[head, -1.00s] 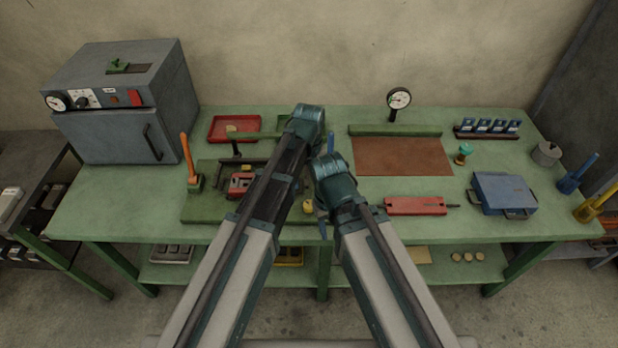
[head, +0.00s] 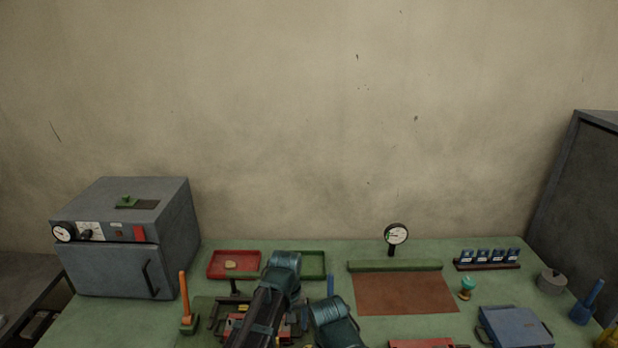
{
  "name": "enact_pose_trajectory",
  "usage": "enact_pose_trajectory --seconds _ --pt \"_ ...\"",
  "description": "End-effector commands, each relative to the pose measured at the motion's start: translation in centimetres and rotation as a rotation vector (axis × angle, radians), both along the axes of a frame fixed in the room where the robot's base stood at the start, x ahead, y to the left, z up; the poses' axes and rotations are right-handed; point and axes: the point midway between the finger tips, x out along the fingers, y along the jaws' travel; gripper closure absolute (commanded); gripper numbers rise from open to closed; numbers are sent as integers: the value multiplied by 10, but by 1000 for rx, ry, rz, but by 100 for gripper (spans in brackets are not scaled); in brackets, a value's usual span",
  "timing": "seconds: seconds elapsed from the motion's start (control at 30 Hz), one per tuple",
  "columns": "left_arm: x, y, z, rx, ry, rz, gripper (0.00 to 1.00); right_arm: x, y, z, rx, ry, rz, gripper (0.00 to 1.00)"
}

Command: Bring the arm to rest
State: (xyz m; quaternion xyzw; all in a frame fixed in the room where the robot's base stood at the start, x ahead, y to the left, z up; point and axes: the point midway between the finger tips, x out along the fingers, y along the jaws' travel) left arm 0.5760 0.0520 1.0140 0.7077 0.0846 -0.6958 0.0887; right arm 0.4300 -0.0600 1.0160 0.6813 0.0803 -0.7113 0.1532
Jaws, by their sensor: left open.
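My left arm (head: 262,312) comes up from the bottom edge, left of the middle, over the green workbench. Its teal joint (head: 285,268) stands in front of the trays. My left gripper (head: 305,314) is mostly hidden beside and behind this arm, low over the bench; it is open, and I see nothing held in it. My right arm's teal joint (head: 332,318) shows at the bottom edge, just right of the left arm. My right gripper is not visible.
A grey oven (head: 130,238) stands at the left. A red tray (head: 234,264) and a green tray (head: 313,264) lie at the back. A dial gauge (head: 396,235), brown sheet (head: 405,294), blue case (head: 515,327) and small blue items (head: 487,256) are to the right. The wall above is clear.

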Motion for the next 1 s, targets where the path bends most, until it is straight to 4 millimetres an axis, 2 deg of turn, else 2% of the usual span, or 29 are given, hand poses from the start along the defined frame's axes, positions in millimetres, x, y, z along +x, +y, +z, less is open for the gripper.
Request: enact_pose_trajectory --seconds 0.03,0.2,0.4,0.57,0.77,1.0 --pt "-17 20 0 0 -5 -21 18 0 0 0 0 0 0 50" --pt "-44 64 0 2 -26 -110 18 0 0 0 0 0 0 50" --pt "-72 99 0 9 -43 -191 18 0 0 0 0 0 0 50" --pt "-93 121 1 16 -55 -246 18 0 0 0 0 0 0 50" --pt "-96 92 -4 30 -27 -318 18 0 0 -4 0 0 0 50" --pt "-114 56 -8 55 13 -421 18 0 0 -9 0 0 0 50"
